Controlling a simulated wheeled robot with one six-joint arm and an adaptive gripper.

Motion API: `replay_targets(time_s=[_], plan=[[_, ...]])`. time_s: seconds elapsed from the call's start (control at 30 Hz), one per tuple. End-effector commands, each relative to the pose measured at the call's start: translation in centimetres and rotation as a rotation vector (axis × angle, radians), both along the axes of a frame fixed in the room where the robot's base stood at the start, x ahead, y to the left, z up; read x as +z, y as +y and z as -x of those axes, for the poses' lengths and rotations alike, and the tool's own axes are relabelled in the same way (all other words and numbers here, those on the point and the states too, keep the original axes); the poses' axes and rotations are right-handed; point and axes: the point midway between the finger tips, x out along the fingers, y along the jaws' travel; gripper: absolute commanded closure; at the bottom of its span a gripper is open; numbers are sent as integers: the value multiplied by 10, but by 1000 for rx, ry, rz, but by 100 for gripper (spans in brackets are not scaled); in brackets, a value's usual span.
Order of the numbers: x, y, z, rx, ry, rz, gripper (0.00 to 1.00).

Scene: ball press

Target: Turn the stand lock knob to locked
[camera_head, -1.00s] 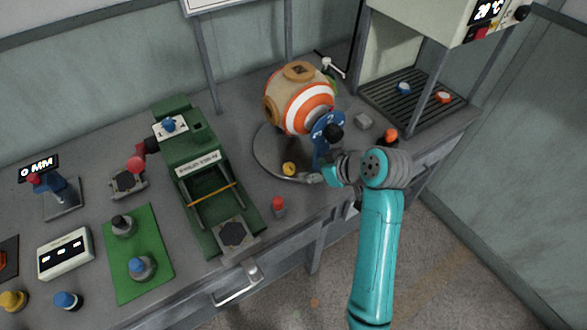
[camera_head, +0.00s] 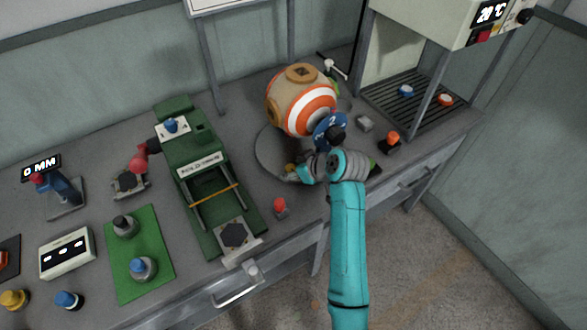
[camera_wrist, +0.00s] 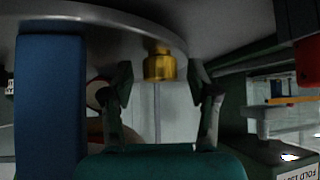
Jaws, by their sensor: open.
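The ball (camera_head: 297,106), cream with orange and white rings, sits on a round grey stand (camera_head: 264,158). A brass-yellow knob (camera_head: 290,167) is at the stand's front edge, partly hidden by my gripper (camera_head: 289,177) in the head view. I take it to be the stand lock knob. In the wrist view the knob (camera_wrist: 160,64) is at the rim of the stand's disc (camera_wrist: 130,17). My gripper (camera_wrist: 163,88) is open, with one finger to each side of the knob and visible gaps between. The knob's lock setting cannot be read.
A blue numbered plate (camera_head: 331,127) is close to my arm, right of the ball; a blue part (camera_wrist: 50,100) fills the wrist view's left. A green press fixture (camera_head: 205,170) stands left of the stand. A red-topped piece (camera_head: 280,207) stands in front.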

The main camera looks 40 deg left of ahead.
Motion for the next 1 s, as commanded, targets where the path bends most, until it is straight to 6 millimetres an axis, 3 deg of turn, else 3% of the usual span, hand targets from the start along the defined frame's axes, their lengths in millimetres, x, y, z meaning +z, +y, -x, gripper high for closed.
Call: replay_targets(time_s=[0.27,0.53,1.0], plan=[[-1,1,0,0,0,0,40],[-1,1,0,0,0,0,100],[-2,1,2,-100,-1,-1,100]])
